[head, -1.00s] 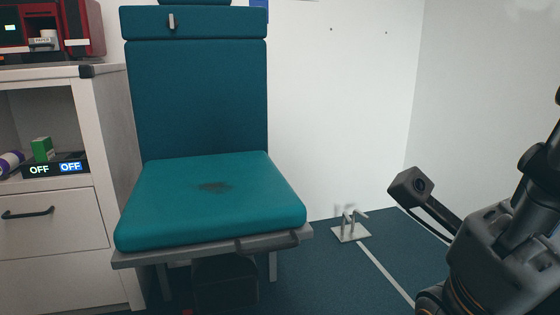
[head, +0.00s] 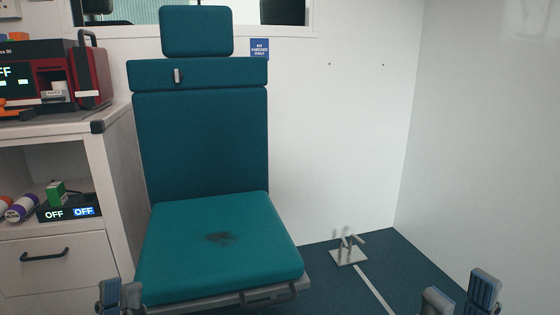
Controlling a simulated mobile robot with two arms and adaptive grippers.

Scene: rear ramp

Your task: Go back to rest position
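My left gripper (head: 121,296) shows at the bottom left, in front of the cabinet and the seat's front left corner. Its two fingertips stand apart with nothing seen between them. My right gripper (head: 460,297) shows at the bottom right, over the dark floor. Its two fingers are spread apart and empty. The lower parts of both grippers are cut off by the bottom edge.
A teal seat (head: 222,245) with a dark stain stands at centre left. A white cabinet (head: 118,190) with a drawer and open shelf stands at the left, with a red device (head: 88,68) on top. A metal floor bracket (head: 348,253) stands near the white wall.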

